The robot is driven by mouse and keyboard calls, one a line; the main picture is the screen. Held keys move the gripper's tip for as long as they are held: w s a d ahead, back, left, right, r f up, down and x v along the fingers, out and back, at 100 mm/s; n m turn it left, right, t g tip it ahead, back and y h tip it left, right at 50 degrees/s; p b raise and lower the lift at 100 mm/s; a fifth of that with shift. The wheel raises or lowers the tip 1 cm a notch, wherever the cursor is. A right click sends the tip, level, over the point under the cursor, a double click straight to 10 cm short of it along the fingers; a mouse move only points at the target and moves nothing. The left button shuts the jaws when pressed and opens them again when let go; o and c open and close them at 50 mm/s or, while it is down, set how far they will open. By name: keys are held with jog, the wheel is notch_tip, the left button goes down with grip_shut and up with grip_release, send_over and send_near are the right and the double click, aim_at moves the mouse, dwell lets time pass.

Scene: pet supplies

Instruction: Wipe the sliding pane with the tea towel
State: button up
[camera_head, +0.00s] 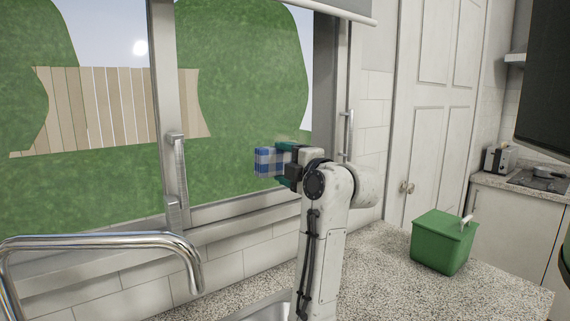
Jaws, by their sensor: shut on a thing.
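A blue and white checked tea towel (267,161) is a small folded bundle at the end of my arm. My gripper (281,162), with teal fingers, is shut on it. The towel is in front of the right-hand sliding pane (235,95), low and right of its middle. I cannot tell whether the towel touches the glass. A faint pale patch shows on the pane just above the gripper. My wrist hides the pane's lower right corner.
A chrome tap (110,240) arches over the sink at the lower left. A green bin (444,242) stands on the speckled counter (385,285) to the right. Window handles (176,165) stick out from the frame.

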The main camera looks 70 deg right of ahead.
jog(key=shift+x, duration=0.95)
dwell(0.3)
jog(key=shift+s+d+p, duration=0.2)
jog(key=shift+s+d, duration=0.35)
jog(key=shift+d, duration=0.25)
jog(key=shift+s+d+p, duration=0.15)
jog(key=shift+s+d, duration=0.35)
jog(key=shift+d, duration=0.25)
jog(key=shift+s+d, duration=0.5)
jog(key=shift+d, duration=0.45)
jog(key=shift+s+d, duration=0.5)
jog(key=shift+d, duration=0.4)
jog(key=shift+d, duration=0.1)
jog(key=s+d, duration=0.2)
jog(key=d, duration=0.1)
jog(key=shift+d, duration=0.15)
